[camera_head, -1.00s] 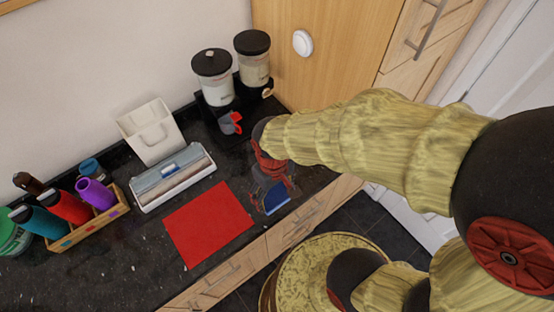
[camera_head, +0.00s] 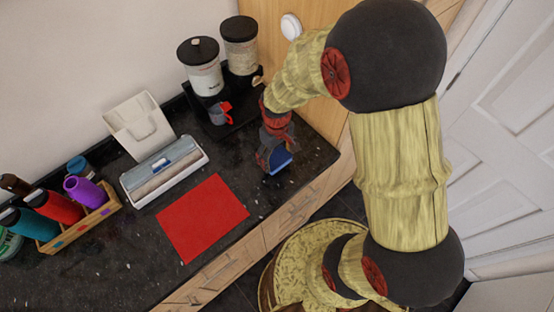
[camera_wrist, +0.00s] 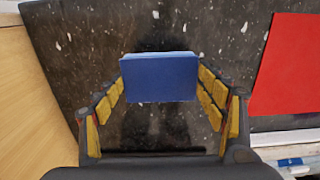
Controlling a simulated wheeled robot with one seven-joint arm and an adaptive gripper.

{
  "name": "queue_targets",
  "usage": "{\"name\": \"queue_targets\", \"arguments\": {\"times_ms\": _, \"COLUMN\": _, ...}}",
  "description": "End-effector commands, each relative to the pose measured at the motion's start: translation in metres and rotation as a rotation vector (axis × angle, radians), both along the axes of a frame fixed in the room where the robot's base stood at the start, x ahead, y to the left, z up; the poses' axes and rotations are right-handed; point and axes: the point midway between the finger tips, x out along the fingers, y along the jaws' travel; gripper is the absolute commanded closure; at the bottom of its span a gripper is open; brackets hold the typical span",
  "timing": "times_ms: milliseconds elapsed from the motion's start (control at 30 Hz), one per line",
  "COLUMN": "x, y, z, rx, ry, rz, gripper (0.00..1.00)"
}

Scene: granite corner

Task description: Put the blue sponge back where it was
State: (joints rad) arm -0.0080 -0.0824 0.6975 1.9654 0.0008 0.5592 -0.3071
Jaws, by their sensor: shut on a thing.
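The blue sponge (camera_wrist: 160,78) is between the two fingers of my gripper (camera_wrist: 160,88) in the wrist view, with dark counter behind it. In the head view my gripper (camera_head: 272,158) is over the right part of the counter, right of the red mat (camera_head: 203,218), with the sponge (camera_head: 281,161) at its lower end. The fingers are shut on the sponge. I cannot tell how far the sponge is above the counter. The red mat also shows at the right in the wrist view (camera_wrist: 290,65).
A wrap dispenser box (camera_head: 165,172) and a white container (camera_head: 140,125) stand left of the gripper. Two dispensers with black lids (camera_head: 203,75) stand behind, with a red-handled cup (camera_head: 219,113). A bottle crate (camera_head: 85,222) is far left. Speckled counter around the mat is clear.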

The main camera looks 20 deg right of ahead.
Motion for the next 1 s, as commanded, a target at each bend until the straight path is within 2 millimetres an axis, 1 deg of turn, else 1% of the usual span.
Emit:
{"name": "queue_targets", "arguments": {"times_ms": 100, "x": 0.005, "y": -0.004, "z": -0.013, "rx": 0.000, "ry": 0.004, "rz": -0.001, "gripper": 0.49}}
{"name": "queue_targets", "arguments": {"times_ms": 200, "x": 0.004, "y": -0.003, "z": -0.029, "rx": 0.001, "ry": 0.004, "rz": 0.000, "gripper": 0.49}}
{"name": "queue_targets", "arguments": {"times_ms": 267, "x": 0.004, "y": -0.003, "z": -0.035, "rx": 0.001, "ry": 0.003, "rz": 0.000, "gripper": 0.49}}
{"name": "queue_targets", "arguments": {"times_ms": 300, "x": 0.005, "y": -0.003, "z": -0.038, "rx": 0.002, "ry": 0.001, "rz": 0.000, "gripper": 0.52}}
{"name": "queue_targets", "arguments": {"times_ms": 333, "x": 0.005, "y": -0.003, "z": -0.038, "rx": 0.001, "ry": 0.000, "rz": 0.000, "gripper": 0.52}}
{"name": "queue_targets", "arguments": {"times_ms": 367, "x": 0.005, "y": -0.003, "z": -0.038, "rx": 0.001, "ry": -0.001, "rz": 0.000, "gripper": 0.56}}
{"name": "queue_targets", "arguments": {"times_ms": 500, "x": 0.004, "y": -0.003, "z": -0.038, "rx": 0.001, "ry": 0.000, "rz": 0.000, "gripper": 0.56}}
{"name": "queue_targets", "arguments": {"times_ms": 533, "x": 0.004, "y": -0.003, "z": -0.038, "rx": 0.002, "ry": 0.001, "rz": 0.000, "gripper": 0.27}}
{"name": "queue_targets", "arguments": {"times_ms": 833, "x": 0.005, "y": -0.003, "z": -0.038, "rx": 0.001, "ry": 0.000, "rz": 0.000, "gripper": 0.11}}
{"name": "queue_targets", "arguments": {"times_ms": 1000, "x": 0.005, "y": -0.003, "z": -0.038, "rx": 0.001, "ry": 0.000, "rz": 0.000, "gripper": 0.11}}
